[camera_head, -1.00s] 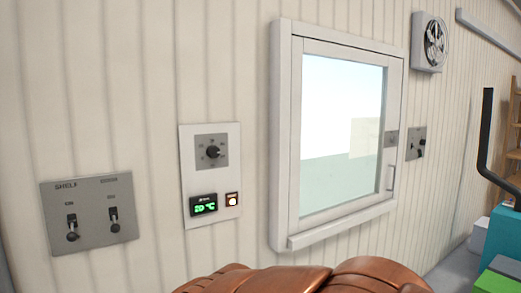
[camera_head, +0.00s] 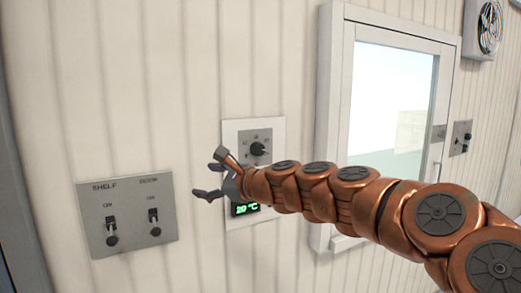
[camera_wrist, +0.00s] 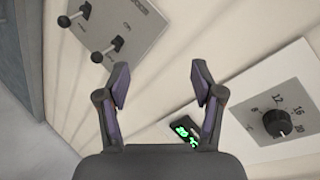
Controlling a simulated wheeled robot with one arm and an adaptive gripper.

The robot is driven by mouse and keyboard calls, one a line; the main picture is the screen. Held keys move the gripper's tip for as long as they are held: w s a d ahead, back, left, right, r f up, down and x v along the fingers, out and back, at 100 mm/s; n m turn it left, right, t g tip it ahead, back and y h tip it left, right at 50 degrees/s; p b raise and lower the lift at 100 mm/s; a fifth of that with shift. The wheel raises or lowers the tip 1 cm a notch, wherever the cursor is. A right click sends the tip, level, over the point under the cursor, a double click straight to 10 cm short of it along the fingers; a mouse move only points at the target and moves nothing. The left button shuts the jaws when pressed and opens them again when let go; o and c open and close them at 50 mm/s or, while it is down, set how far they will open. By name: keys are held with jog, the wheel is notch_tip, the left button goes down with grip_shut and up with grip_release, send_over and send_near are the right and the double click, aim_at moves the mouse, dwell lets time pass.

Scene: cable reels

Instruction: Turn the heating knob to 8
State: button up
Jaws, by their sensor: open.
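The heating knob (camera_head: 258,149) is a small black dial on a grey plate, on a white wall panel. In the wrist view the knob (camera_wrist: 277,123) is at the right, with 8, 12, 16 and 20 readable around it; its exact setting is hard to tell. My gripper (camera_head: 212,174) is open and empty, just left of the heating panel (camera_head: 277,130) and apart from the knob. In the wrist view, the fingertips (camera_wrist: 161,75) point towards the wall between the two panels.
A grey SHELF switch plate (camera_head: 128,215) with two black toggles is on the wall at the left. A window (camera_head: 388,110) with a white frame is right of the panel. Another switch plate (camera_head: 460,137) and a fan (camera_head: 485,28) are farther right.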

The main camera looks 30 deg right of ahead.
jog(key=w+d+r+m+t+h, duration=0.1)
jog(key=d+m+h, duration=0.1)
jog(key=d+m, duration=0.35)
jog(key=w+d+r+m+t+h, duration=0.1)
jog(key=d+r+m+h, duration=0.15)
jog(key=d, duration=0.55)
jog(key=m+h, duration=0.2)
jog(key=m, duration=0.3)
send_near(260, 150)
jog(key=w, duration=0.2)
jog(key=shift+t, duration=0.4)
jog(key=shift+w+d+f+p, duration=0.15)
jog(key=shift+w+p, duration=0.35)
jog(key=shift+w, duration=1.35)
jog(key=shift+w+d+f+p, duration=0.15)
jog(key=shift+w+p, duration=0.35)
jog(key=shift+w, duration=1.35)
jog(key=shift+c, duration=0.3)
jog(key=c, duration=1.1)
